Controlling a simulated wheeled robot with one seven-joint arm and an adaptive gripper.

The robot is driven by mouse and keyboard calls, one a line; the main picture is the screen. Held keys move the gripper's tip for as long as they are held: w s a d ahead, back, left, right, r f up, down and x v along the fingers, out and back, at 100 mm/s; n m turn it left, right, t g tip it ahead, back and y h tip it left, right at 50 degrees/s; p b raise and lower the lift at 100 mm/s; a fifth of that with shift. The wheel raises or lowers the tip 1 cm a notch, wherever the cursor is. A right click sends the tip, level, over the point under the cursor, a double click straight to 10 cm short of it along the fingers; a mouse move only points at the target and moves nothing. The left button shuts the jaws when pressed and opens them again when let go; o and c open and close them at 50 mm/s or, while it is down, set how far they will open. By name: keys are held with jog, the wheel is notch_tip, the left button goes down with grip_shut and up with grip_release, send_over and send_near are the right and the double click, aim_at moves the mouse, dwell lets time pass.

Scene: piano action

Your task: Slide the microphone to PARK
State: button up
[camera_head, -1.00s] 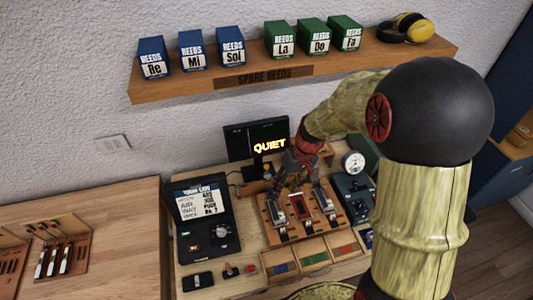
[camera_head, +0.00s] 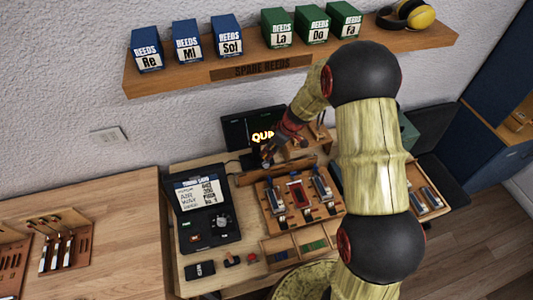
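No PARK mark is legible.
A wooden board with reed blocks (camera_head: 298,228) stands in front of the bar. An open tuner case (camera_head: 208,212) is left of it. A shelf (camera_head: 180,88) with reed boxes hangs above. The left tabletop (camera_head: 125,235) has clear room.

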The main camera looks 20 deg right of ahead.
send_over(264, 161)
jog(key=d, duration=0.1)
jog(key=shift+s+f, duration=0.1)
jog(key=shift+f, duration=1.95)
jog(key=shift+c, duration=0.2)
grip_shut()
